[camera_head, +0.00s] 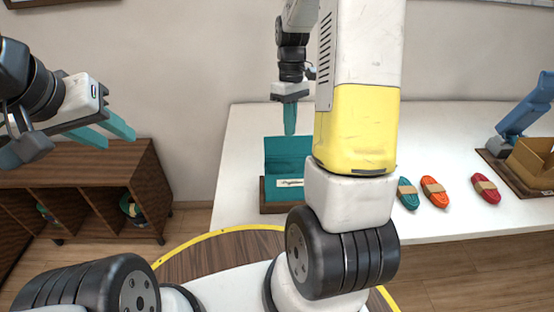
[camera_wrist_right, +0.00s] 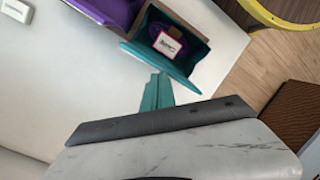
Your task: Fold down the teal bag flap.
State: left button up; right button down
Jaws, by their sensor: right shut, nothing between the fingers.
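The teal bag (camera_head: 283,196) sits in a brown wooden holder on the white table in the head view. Its flap (camera_head: 288,152) stands up at the back, and a white label shows below it. In the right wrist view the flap (camera_wrist_right: 184,77) lies just beyond the fingertips, with the open bag behind it, holding a purple item with a white label. My right gripper (camera_head: 290,131) is shut and empty, pointing down at the flap's top edge; I cannot tell whether it touches. It also shows in the wrist view (camera_wrist_right: 157,82). My left gripper (camera_head: 121,140) is open and empty, far left.
Teal (camera_head: 407,193), orange (camera_head: 434,191) and red (camera_head: 487,190) cord bundles lie on the table to the right. A cardboard box (camera_head: 532,160) stands on a tray at far right. A brown shelf (camera_head: 150,190) stands at left. My arm hides the table's middle.

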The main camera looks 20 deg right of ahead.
jog(key=s, duration=0.1)
jog(key=s+f, duration=0.2)
jog(key=shift+a+g, duration=0.3)
jog(key=shift+g, duration=0.1)
jog(key=shift+w, duration=0.15)
jog(key=shift+r, duration=0.1)
jog(key=shift+w+r, duration=0.1)
jog(key=shift+w, duration=0.1)
jog(key=shift+w+d+r, duration=0.1)
jog(key=shift+w+r, duration=0.7)
jog(key=shift+r, duration=0.25)
jog(key=shift+s, duration=0.1)
jog(key=shift+s+a+f, duration=0.1)
jog(key=shift+s+f, duration=0.15)
jog(key=shift+s, duration=0.25)
jog(key=shift+s+a+f, duration=0.1)
jog(key=shift+s+f, duration=0.15)
jog(key=shift+s, duration=0.25)
